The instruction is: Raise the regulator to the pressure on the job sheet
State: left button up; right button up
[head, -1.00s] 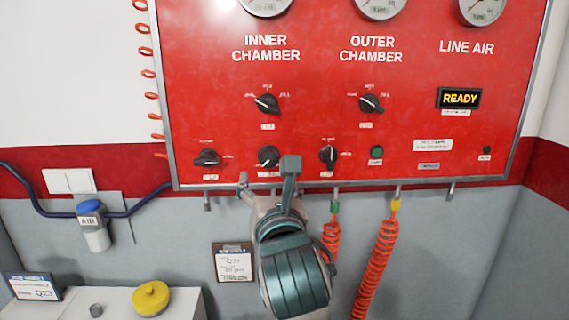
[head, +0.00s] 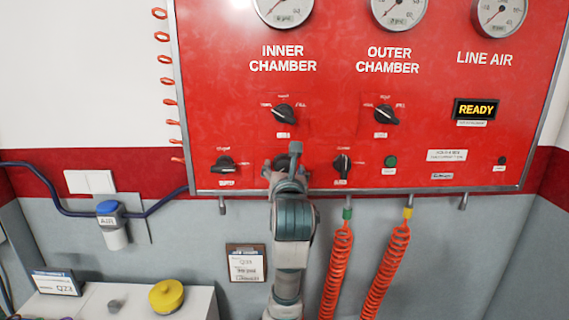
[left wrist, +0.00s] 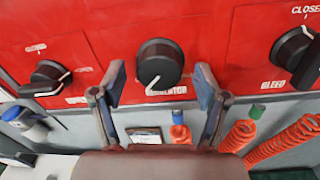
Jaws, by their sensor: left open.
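The regulator knob (left wrist: 160,62) is a round black dial with a white pointer line aimed down and slightly left. It is on the red panel (left wrist: 225,35), with a partly covered label below it. My left gripper (left wrist: 160,90) is open, with one finger on each side of the knob's lower part; I cannot tell whether they touch it. In the head view my left gripper (head: 286,170) is in front of the knob and hides most of it. A clipboard sheet (head: 246,265) hangs below the panel, its writing too small to read surely. My right gripper is not in view.
Other black knobs (head: 225,164) (head: 342,163) flank the regulator. Gauges (head: 399,12) are cut off at the top. A READY display (head: 477,109) is lit. Orange coiled hoses (head: 337,265) hang below right. A yellow cap (head: 166,295) sits on the white cabinet at lower left.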

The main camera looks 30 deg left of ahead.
pick_arm(q)
jog(key=shift+w+a, duration=0.4)
jog(key=shift+w, duration=0.2)
jog(key=shift+s+d, duration=0.1)
jog(key=c, duration=1.2)
jog(key=shift+o, duration=0.2)
jog(key=shift+m, duration=0.3)
